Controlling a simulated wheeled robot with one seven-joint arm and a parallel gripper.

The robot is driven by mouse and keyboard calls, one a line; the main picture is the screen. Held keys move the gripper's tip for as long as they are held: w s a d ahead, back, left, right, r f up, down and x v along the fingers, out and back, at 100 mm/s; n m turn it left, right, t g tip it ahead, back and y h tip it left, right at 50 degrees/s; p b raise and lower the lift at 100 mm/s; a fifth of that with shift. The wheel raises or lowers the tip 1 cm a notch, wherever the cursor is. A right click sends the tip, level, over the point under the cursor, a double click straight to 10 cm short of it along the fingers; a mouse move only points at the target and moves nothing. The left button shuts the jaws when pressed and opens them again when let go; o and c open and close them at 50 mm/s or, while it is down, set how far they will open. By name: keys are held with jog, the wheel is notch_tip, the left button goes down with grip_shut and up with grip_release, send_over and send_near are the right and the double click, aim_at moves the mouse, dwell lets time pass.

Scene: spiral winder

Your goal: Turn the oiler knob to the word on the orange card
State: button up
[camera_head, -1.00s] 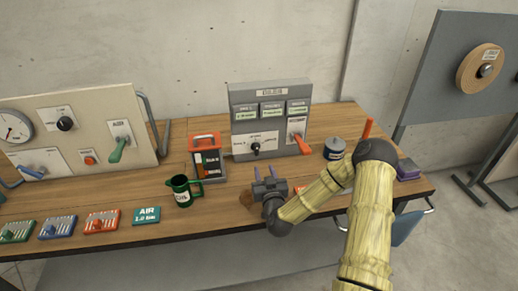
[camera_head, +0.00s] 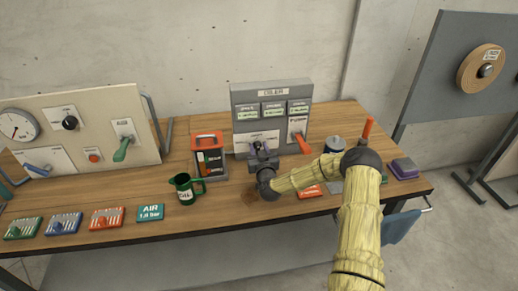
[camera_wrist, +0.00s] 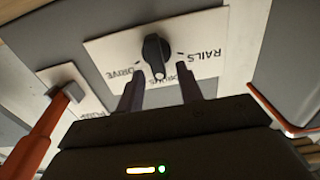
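The oiler (camera_head: 240,98) is a grey box at the back of the table. Its black knob (camera_wrist: 154,52) sits on a white plate with the words DRIVE, a partly covered middle word, and RAILS. The knob's pale mark points down in the wrist view, toward the middle word. My gripper (camera_wrist: 160,88) is open, its two dark fingers just short of the knob and on either side of its lower end, with a gap between them. In the head view my gripper (camera_head: 262,150) hides the knob. The orange card (camera_head: 311,192) lies near the front edge; its word is too small to read.
The oiler's orange lever (camera_head: 301,143) is right of the knob and shows at left in the wrist view (camera_wrist: 40,135). A lantern-like orange and black case (camera_head: 209,157) and green jug (camera_head: 185,190) stand left. A dark-lidded tin (camera_head: 334,145) stands right.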

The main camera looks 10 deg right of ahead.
jog(key=shift+w, duration=0.1)
grip_shut()
jog(key=shift+d, duration=0.15)
